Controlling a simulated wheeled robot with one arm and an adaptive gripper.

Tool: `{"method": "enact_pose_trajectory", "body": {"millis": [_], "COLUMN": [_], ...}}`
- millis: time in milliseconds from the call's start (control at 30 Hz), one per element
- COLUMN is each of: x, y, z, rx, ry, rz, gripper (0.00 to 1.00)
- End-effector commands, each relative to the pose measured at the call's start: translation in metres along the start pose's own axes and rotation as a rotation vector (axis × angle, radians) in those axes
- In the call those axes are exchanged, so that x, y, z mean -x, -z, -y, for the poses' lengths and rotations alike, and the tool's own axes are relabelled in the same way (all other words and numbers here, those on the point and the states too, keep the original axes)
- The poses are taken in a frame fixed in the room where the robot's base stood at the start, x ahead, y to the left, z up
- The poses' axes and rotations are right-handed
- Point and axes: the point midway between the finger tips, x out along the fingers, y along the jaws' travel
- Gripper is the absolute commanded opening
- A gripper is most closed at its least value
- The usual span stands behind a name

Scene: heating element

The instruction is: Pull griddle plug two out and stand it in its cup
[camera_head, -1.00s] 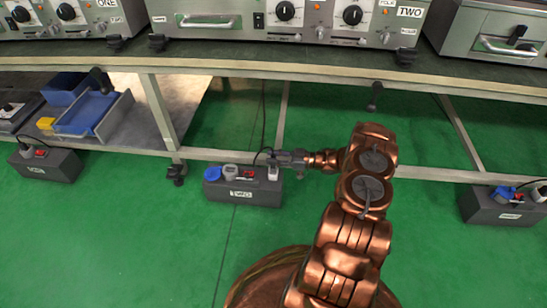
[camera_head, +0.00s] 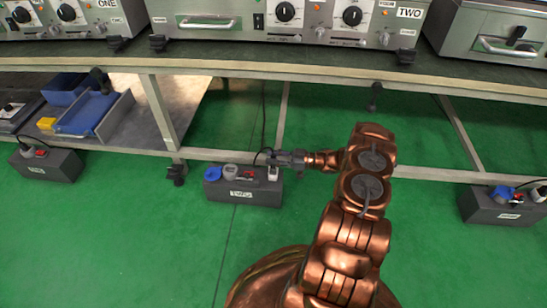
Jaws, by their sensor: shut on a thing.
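A dark box labelled TWO (camera_head: 243,194) stands on the green floor under the bench. On its top are a blue round part (camera_head: 212,173), a light grey round part (camera_head: 230,171), a small red part and a white part (camera_head: 273,174) at the right end. My gripper (camera_head: 276,158) reaches in from the right, just above the box's right end. It is shut on the griddle plug (camera_head: 268,156), from which a dark cable loops up behind. The jaws hide most of the plug. I cannot tell whether it is still seated or which part is its cup.
Griddle two (camera_head: 290,22) stands on the bench (camera_head: 300,58) above. The bench's lower rail (camera_head: 430,174) runs behind my arm. Other dark boxes stand at left (camera_head: 45,168) and right (camera_head: 500,212). A blue tray (camera_head: 92,112) sits on the left shelf. The front floor is clear.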

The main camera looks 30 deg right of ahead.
Motion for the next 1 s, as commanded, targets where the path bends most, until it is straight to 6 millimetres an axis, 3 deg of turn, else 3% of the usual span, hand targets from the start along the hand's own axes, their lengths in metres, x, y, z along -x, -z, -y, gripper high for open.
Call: {"method": "enact_pose_trajectory", "body": {"millis": [1000], "x": [0.0], "y": [-0.018], "z": [0.0], "rx": [0.0], "ry": [0.0], "rz": [0.0], "gripper": [0.0]}}
